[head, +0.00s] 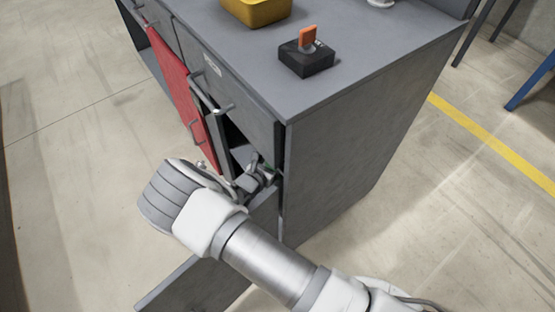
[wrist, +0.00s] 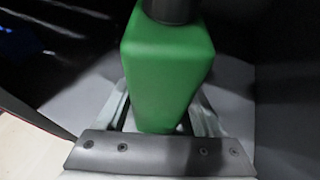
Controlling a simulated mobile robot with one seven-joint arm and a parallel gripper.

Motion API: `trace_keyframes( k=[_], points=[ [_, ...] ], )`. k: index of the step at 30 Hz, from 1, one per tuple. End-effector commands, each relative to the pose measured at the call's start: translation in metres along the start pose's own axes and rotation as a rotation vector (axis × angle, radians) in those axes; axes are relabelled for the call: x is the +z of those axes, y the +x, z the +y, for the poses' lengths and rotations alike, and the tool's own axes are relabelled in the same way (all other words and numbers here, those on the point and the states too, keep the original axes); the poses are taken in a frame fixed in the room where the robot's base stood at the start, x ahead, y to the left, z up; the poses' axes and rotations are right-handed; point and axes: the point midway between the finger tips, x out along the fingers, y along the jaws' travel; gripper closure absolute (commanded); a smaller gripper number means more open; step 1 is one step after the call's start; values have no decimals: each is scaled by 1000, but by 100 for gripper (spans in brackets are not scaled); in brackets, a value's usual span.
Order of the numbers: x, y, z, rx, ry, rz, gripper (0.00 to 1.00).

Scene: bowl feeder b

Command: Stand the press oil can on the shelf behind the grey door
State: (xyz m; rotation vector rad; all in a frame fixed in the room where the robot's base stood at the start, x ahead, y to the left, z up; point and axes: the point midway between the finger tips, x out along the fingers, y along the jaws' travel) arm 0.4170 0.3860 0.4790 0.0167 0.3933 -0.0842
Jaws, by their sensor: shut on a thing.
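The press oil can, green with a dark cap, fills the middle of the wrist view (wrist: 165,70). It looks upright, and its cap is cut off by the top edge. My gripper (wrist: 163,112) is shut on it, with a finger on each side. In the head view my gripper (head: 262,176) reaches into the cupboard opening, and only a sliver of green shows there. The grey door (head: 205,283) stands swung open at the front. A pale grey shelf surface (wrist: 75,100) lies around the can in the wrist view. I cannot tell whether the can's base touches it.
A red door (head: 183,88) is left of the opening, and a grey drawer (head: 222,82) is above it. The cupboard's side wall (head: 340,165) bounds the right. On top are a yellow bin (head: 258,12) and a black box with an orange switch (head: 306,58).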

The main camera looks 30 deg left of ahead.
Motion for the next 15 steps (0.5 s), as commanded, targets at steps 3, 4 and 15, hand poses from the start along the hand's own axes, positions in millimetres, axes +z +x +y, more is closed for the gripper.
trace_keyframes(
  k=[3, 4, 15],
  points=[
    [0, 1, 0, 0, 1, -3, 100],
    [-1, 1, 0, 0, 1, -3, 100],
    [-3, 1, 0, 0, 0, 0, 1]
  ],
)
